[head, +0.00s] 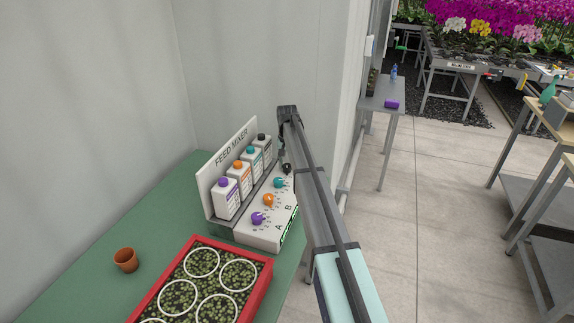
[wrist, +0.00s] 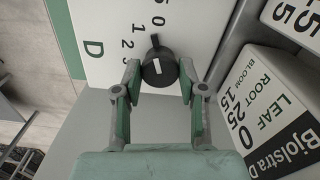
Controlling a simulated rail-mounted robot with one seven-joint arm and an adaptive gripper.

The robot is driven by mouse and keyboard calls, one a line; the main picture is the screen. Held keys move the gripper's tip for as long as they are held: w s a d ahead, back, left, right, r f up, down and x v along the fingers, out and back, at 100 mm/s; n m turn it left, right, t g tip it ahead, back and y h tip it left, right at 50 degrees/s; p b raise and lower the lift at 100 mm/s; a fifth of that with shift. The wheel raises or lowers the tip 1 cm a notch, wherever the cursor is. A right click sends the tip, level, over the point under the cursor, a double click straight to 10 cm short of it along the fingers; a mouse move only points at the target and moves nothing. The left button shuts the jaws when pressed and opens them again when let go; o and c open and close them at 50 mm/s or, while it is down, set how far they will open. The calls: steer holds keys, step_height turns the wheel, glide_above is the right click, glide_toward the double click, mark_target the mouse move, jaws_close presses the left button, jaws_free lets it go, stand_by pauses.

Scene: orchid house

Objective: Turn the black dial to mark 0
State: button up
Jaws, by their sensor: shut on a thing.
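The black dial (wrist: 158,75) sits on the white panel by the letter D (wrist: 93,48) in the wrist view. My gripper (wrist: 160,72) is shut on it, one finger on each side. Its pointer faces up in the wrist view, near the mark 0 (wrist: 158,20), perhaps slightly toward 1; I cannot tell the exact alignment. In the head view the black dial (head: 287,168) is the farthest in the row on the feed mixer (head: 262,232), partly beside my arm.
Purple (head: 257,218), orange (head: 268,200) and teal (head: 279,183) dials stand nearer in the same row. Several bottles stand behind them, the black-capped one (head: 264,147) closest to my gripper. A red tray (head: 262,275) of plants and a terracotta pot (head: 125,260) are on the green bench.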

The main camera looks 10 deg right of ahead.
mark_target(287, 165)
steer(key=shift+m, duration=0.9)
steer(key=o, duration=1.1)
steer(key=shift+f, duration=0.1)
steer(key=shift+o, duration=0.2)
step_height(287, 165, up, 12)
